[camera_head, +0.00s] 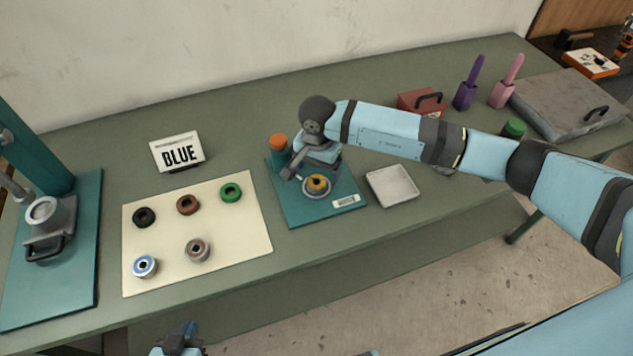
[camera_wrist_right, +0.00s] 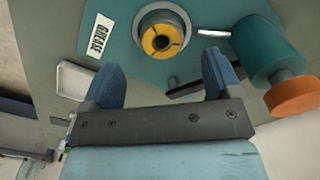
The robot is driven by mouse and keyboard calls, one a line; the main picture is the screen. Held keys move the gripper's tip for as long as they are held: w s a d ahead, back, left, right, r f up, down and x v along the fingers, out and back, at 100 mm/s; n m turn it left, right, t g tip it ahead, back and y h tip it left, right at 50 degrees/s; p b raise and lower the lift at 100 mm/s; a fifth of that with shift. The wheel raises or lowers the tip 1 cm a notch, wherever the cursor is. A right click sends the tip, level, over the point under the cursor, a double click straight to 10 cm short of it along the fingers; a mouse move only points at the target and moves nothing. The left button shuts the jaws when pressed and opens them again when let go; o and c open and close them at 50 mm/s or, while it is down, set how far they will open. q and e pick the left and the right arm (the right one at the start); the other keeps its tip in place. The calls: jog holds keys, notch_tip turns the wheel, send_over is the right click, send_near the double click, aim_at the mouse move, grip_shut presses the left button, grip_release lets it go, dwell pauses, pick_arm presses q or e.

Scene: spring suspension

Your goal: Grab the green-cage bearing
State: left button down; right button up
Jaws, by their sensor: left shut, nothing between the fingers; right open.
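The green-cage bearing (camera_head: 231,192) lies at the top right of a cream mat (camera_head: 225,266), with nothing touching it. My right gripper (camera_head: 312,168) is open and empty, to the right of the green bearing, over a teal grease plate (camera_head: 296,216). Below its fingers a yellow ring (camera_head: 318,184) with a dark centre sits in a round metal holder. The right wrist view shows the open fingers (camera_wrist_right: 162,62) and the yellow ring (camera_wrist_right: 162,40) beyond them. My left gripper (camera_head: 180,340) is shut and empty at the bottom edge, well below the mat.
The mat also holds black (camera_head: 144,217), brown (camera_head: 187,204), blue-and-white (camera_head: 145,266) and brown-silver (camera_head: 198,249) bearings. An orange-capped bottle (camera_head: 279,150) stands on the grease plate. A white tray (camera_head: 392,186) lies right; a press (camera_head: 50,220) stands left.

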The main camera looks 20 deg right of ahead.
aim_at(316, 182)
notch_tip(316, 182, down, 4)
jog(key=shift+a+f+p, duration=0.1)
jog(key=shift+f+p, duration=0.1)
jog(key=shift+p, duration=0.55)
jog(key=shift+f, duration=0.4)
jog(key=shift+w, duration=0.1)
jog(key=c, duration=1.2)
